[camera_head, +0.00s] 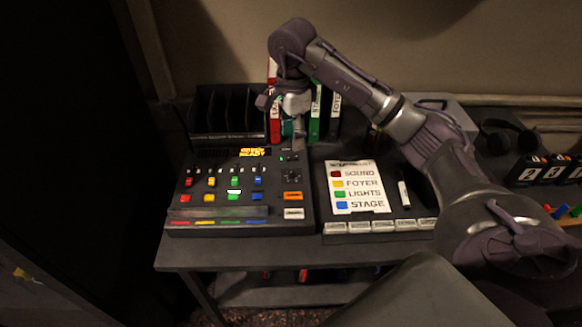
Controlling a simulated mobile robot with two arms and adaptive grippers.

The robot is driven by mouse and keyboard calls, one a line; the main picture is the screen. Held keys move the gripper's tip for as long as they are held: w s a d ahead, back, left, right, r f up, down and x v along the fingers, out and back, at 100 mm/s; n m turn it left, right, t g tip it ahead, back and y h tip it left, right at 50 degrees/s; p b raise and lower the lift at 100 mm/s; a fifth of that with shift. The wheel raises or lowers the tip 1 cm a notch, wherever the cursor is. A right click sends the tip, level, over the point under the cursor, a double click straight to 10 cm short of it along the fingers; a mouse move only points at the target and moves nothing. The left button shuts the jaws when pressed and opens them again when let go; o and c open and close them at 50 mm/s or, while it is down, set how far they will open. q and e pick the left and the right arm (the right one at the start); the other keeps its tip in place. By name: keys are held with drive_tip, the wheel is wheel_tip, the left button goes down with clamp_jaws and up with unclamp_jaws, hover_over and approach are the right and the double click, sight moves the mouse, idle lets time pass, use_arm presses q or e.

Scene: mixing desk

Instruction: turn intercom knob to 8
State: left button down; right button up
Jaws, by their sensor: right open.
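The mixing desk (199,226) is a dark console on the table, with coloured faders, lit buttons and a small yellow display. On its right side is a small dark round control (291,175) with pale marks around it. It looks like the intercom knob, but its label and setting are too small to read. My right gripper (298,143) points down over the back right of the desk, a little behind this control. It is open and appears empty; its fingertips are small and dark here. My left gripper is not in view.
A sheet with coloured labels (358,187) and a marker (404,194) lie on a dark panel right of the desk. Binders (316,115) and a black rack (226,112) stand behind. Headphones (505,138) and numbered boxes (531,171) are at far right.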

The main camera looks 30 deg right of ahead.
sight(292, 171)
wheel_tip(292, 171, down, 11)
idle(0.3)
clamp_jaws()
